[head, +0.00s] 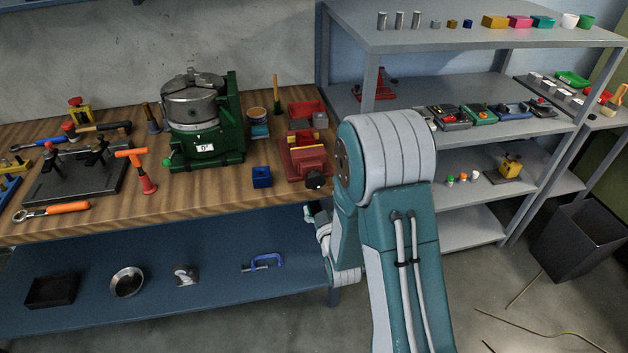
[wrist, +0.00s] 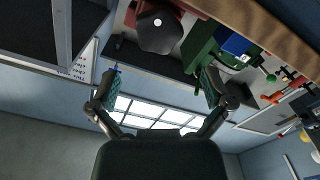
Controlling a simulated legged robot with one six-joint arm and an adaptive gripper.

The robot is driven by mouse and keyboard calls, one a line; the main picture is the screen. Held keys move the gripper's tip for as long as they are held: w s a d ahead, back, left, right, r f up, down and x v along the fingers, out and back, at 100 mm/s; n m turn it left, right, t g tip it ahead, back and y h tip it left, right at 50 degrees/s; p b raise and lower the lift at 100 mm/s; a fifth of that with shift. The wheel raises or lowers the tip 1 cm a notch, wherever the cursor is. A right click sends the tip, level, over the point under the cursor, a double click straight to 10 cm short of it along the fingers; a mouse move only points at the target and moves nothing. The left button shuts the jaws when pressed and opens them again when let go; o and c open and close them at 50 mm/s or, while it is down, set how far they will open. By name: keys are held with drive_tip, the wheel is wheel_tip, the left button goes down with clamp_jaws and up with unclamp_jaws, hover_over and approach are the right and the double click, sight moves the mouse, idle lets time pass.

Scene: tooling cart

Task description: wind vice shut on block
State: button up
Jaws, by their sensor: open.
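The red vice (head: 304,160) stands on the wooden bench near its front right end. Its dark round handle knob (head: 315,180) faces the front; in the wrist view the knob (wrist: 158,30) shows large, above the gap between my fingers. A blue block (head: 262,177) sits on the bench just left of the vice, also seen in the wrist view (wrist: 237,43). I cannot tell whether a block is between the vice jaws. My gripper (wrist: 160,85) is open and empty, its fingers apart from the knob. In the head view it is low before the bench edge, partly hidden by my arm.
A green rotary fixture with a grey chuck (head: 195,105) stands left of the vice. A red tray (head: 306,114) lies behind it. A grey shelf unit (head: 460,40) stands close on the right. The lower blue shelf (head: 210,290) juts out under the bench.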

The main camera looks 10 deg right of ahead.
sight(315, 183)
drive_tip(key=w, duration=0.8)
drive_tip(key=shift+w, duration=0.15)
drive_tip(key=shift+c, duration=0.3)
drive_tip(key=c, duration=0.9)
